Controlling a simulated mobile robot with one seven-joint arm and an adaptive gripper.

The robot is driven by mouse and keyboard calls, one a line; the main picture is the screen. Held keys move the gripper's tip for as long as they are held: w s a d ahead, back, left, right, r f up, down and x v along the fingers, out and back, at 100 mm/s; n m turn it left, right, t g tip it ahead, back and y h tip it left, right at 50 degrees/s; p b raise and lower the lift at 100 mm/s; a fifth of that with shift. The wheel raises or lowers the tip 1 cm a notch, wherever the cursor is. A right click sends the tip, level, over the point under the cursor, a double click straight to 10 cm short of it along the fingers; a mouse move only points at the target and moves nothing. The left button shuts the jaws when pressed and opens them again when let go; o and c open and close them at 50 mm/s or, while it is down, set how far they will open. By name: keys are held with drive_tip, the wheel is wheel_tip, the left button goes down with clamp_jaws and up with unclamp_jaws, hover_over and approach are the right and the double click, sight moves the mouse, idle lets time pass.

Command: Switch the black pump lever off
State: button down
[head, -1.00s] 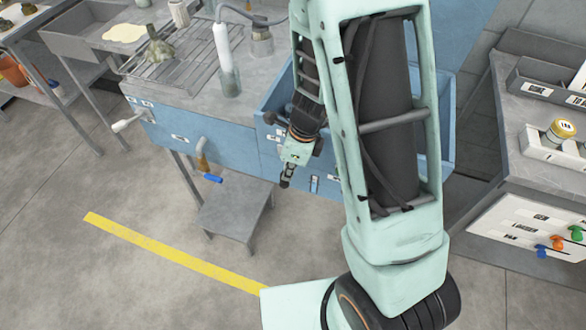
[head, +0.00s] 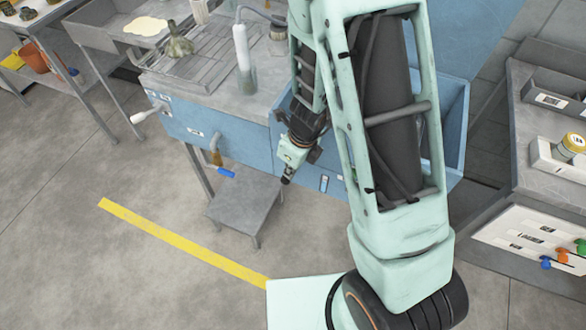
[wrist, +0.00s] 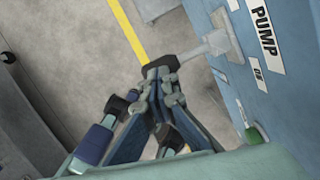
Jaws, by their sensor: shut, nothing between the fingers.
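The pump lever shows in the wrist view: a black grip (wrist: 190,58) on a pale grey arm that joins a plate on the blue panel (wrist: 235,95), beside a PUMP label (wrist: 263,32). My gripper (wrist: 160,73) is shut and empty, its fingertips at the outer end of the black grip. They overlap it in the picture; I cannot tell whether they touch. In the head view my gripper (head: 288,178) points down in front of the blue cabinet (head: 240,148). I cannot make out the pump lever there.
A green knob (wrist: 255,134) is on the panel near my gripper. A white-handled crank (head: 145,116) and a tap with a blue handle (head: 226,172) stick out at the left. A low grey step (head: 245,200) stands below. The floor in front is clear, with a yellow line (head: 180,242).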

drive_tip(key=shift+w+a+m+p, duration=0.35)
drive_tip(key=shift+a+m+p, duration=0.45)
drive_tip(key=shift+m, duration=0.3)
drive_tip(key=shift+w+a+p, duration=0.3)
drive_tip(key=shift+a+p, duration=0.1)
drive_tip(key=shift+p, duration=0.1)
idle(2.8)
drive_tip(key=shift+d, duration=0.1)
idle(1.2)
